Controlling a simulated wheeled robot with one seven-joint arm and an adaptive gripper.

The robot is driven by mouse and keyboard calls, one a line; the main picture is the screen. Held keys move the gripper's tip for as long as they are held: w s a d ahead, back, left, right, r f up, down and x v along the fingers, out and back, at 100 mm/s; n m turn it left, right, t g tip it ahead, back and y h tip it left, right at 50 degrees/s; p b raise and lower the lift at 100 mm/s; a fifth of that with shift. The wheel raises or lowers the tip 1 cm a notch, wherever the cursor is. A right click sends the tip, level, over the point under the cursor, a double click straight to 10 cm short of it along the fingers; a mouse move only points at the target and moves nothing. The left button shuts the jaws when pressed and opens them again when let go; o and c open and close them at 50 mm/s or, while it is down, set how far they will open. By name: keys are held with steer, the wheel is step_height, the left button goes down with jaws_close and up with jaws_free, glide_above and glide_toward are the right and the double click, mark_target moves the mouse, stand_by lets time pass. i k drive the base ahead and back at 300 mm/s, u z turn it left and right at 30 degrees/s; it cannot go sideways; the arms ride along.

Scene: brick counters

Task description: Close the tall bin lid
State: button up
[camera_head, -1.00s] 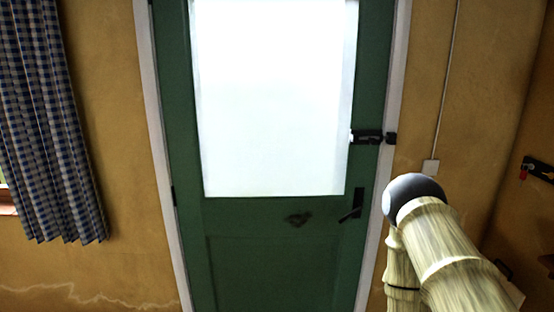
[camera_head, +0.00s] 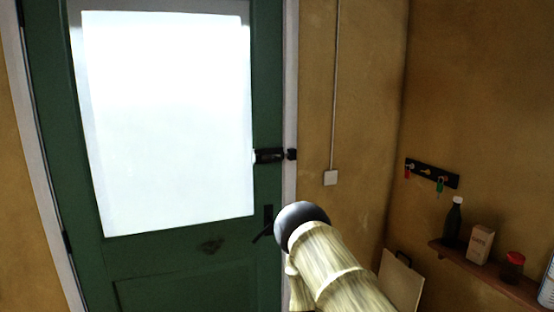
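The tall bin and its lid are not in view. My arm (camera_head: 333,268), with pale wood-like links and a dark rounded joint, rises from the bottom edge right of the middle. Its dark joint overlaps the door's right edge in the picture. My gripper is not in view, so I cannot see whether it holds anything.
A green door (camera_head: 268,80) with a bright window (camera_head: 168,120) stands shut at left. A wall shelf (camera_head: 490,275) at right bears a dark bottle (camera_head: 453,222), a carton (camera_head: 481,245) and a red-lidded jar (camera_head: 512,266). A key rack (camera_head: 432,173) hangs above. A board (camera_head: 400,285) leans below.

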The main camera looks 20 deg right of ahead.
mark_target(400, 283)
steer(key=z, duration=1.5)
steer(key=k, duration=0.3)
steer(key=u, duration=0.6)
steer(key=i, duration=1.15)
steer(key=z, duration=0.3)
